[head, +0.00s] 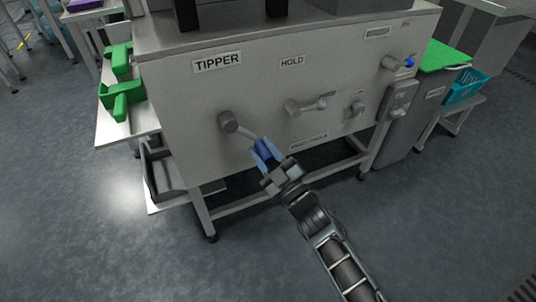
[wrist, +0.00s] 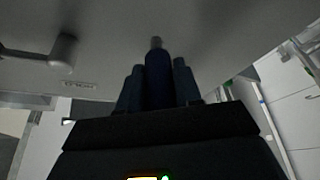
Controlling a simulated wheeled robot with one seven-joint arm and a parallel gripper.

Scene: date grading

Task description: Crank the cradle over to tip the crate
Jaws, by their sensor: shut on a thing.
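The tipper crank has a grey hub (head: 229,121) on the front panel (head: 185,90) under the TIPPER label, with its arm slanting down and right. My gripper (head: 265,154) is shut on the crank's dark blue handle (head: 262,149). In the wrist view the handle (wrist: 158,78) stands between my two fingers (wrist: 157,88). The HOLD lever (head: 310,106) is to the right of the crank, roughly level. The cradle and crate cannot be made out; only dark parts show at the top edge of the head view.
A teal basket (head: 466,86) stands at right. The floor in front is clear.

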